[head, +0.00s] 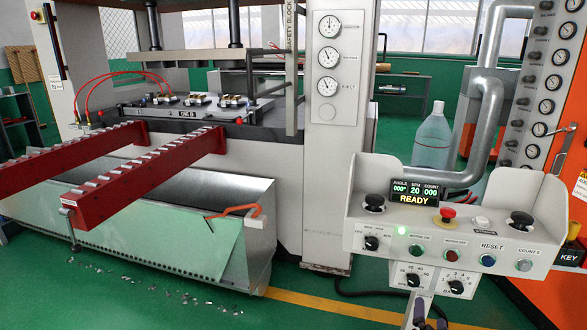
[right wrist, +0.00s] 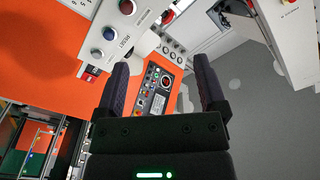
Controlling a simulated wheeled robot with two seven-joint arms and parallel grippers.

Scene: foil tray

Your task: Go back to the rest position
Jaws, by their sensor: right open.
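My right gripper (head: 428,308) shows at the bottom edge of the head view, just below the control box (head: 455,225). Only the tips of its dark fingers are in that view. In the right wrist view my right gripper (right wrist: 160,75) has its two fingers wide apart with nothing between them. Beyond the fingers, an orange surface with buttons shows. My left gripper is not in either view.
The control box carries knobs, buttons and a display reading READY. A press with red rails (head: 150,175) and a metal bin (head: 130,225) stands at the left. A clear bottle (head: 432,140) stands behind the box. Green floor (head: 215,310) is open at lower left, with scattered scraps.

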